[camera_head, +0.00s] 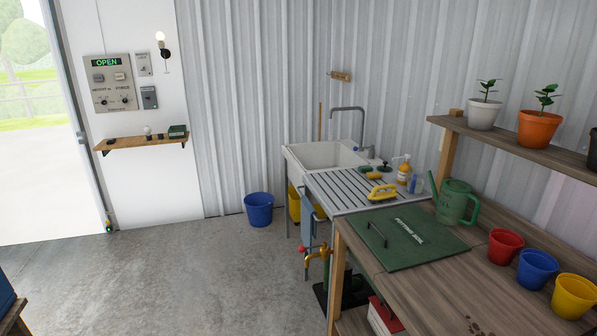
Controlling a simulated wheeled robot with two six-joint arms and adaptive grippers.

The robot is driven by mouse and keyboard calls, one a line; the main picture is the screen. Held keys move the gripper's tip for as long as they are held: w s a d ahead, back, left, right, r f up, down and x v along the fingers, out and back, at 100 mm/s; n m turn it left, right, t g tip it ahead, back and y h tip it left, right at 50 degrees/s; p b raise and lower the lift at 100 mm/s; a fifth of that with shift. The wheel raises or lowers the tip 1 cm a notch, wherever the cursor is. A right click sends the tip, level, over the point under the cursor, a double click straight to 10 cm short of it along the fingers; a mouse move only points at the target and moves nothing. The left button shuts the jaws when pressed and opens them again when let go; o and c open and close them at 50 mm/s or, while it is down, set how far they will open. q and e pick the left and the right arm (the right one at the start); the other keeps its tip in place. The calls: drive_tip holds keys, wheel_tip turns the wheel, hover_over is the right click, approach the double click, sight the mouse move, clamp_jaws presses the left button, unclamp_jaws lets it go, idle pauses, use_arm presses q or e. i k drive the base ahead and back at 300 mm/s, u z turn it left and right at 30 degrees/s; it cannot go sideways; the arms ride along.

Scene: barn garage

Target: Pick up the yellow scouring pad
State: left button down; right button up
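A bright yellow item with a raised loop handle (382,192) lies on the slatted drainboard (345,188) right of the sink. A smaller yellow item (374,176) lies just behind it, next to a dark green one (366,169). All are small here, and I cannot tell for sure which is the scouring pad. Neither of my grippers shows in the head view.
The sink (325,155) has a grey tap (348,109). A soap bottle (404,170) stands behind the yellow items. The workbench (440,290) at right bears a green watering can (455,203) and coloured pots. A blue bucket (259,210) stands left; the concrete floor (200,280) is open.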

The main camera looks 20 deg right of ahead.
sight(372, 175)
drive_tip(key=u, duration=0.4)
drive_tip(key=i, duration=1.65)
drive_tip(key=u, duration=0.25)
drive_tip(key=i, duration=1.85)
drive_tip(key=z, duration=0.45)
drive_tip(key=i, duration=1.05)
drive_tip(key=z, duration=1.6)
drive_tip(key=i, duration=0.95)
drive_tip(key=z, duration=0.85)
